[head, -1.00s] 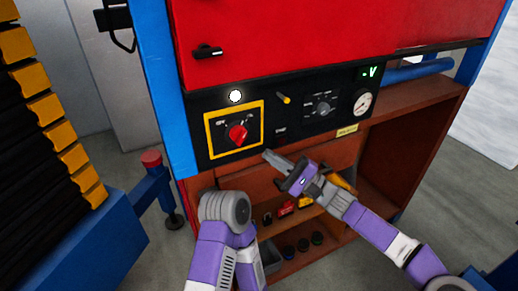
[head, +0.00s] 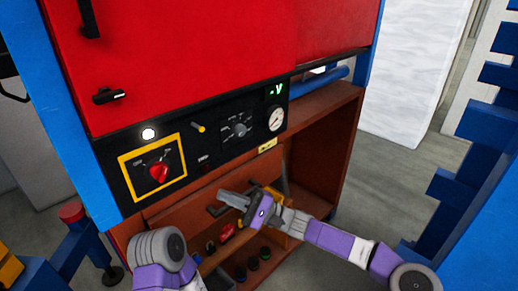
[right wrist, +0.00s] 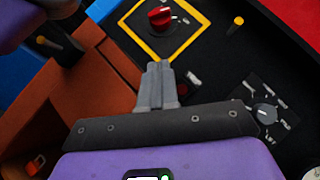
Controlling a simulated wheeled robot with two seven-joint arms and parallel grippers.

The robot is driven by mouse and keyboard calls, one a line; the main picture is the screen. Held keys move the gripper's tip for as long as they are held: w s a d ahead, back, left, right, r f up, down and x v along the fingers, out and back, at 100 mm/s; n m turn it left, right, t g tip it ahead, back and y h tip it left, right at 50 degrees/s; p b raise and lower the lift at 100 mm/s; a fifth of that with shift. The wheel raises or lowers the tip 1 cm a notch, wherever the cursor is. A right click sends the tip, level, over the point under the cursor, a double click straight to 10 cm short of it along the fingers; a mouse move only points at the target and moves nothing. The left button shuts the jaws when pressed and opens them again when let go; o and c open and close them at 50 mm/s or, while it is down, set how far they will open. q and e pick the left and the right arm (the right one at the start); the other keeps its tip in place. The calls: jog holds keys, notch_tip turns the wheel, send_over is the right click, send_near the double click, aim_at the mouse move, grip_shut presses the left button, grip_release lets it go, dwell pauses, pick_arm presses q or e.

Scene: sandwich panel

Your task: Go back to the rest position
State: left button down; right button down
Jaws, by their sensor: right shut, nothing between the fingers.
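My right gripper (head: 226,198) is in front of the cabinet's lower part, just below the black control panel (head: 222,155). Its fingers are together and empty, and they appear apart from the panel. In the right wrist view the closed fingertips (right wrist: 158,72) overlap the panel below the red rotary switch (right wrist: 160,17). That switch (head: 158,172) sits on a yellow-framed plate in the head view. My left arm shows at the bottom left as a grey joint and purple link; its gripper is out of view.
A white lamp (head: 148,134) is lit above the switch. A toggle (head: 198,127), a knob (head: 239,129) and a gauge (head: 276,119) line the panel. Shelves below hold small coloured items (head: 228,231). A blue rack (head: 470,160) stands at right, with open floor (head: 400,180) between.

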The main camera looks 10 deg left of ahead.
jog(key=s+d+f+h, duration=0.2)
jog(key=s+f+h, duration=0.15)
jog(key=f, duration=0.75)
jog(key=s+d+f+t+h+p, duration=0.1)
jog(key=s+d+f+h, duration=0.2)
jog(key=f, duration=0.7)
jog(key=s+d+f+h, duration=0.1)
jog(key=s+f+h, duration=0.3)
jog(key=f, duration=0.7)
pick_arm(q)
jog(key=shift+r+p, duration=0.3)
jog(key=shift+r, duration=0.45)
jog(key=c, duration=1.6)
grip_release()
jog(key=shift+r, duration=0.2)
jog(key=o, duration=0.5)
pick_arm(e)
jog(key=s+d+f+t+h, duration=0.1)
jog(key=s+d+f+h, duration=0.3)
jog(key=d, duration=0.7)
jog(key=s+d+f+n+t+h, duration=0.1)
jog(key=s+d+f+h, duration=0.3)
jog(key=s+d+f, duration=0.4)
jog(key=d+f, duration=0.1)
jog(key=d, duration=0.2)
jog(key=shift+n, duration=0.3)
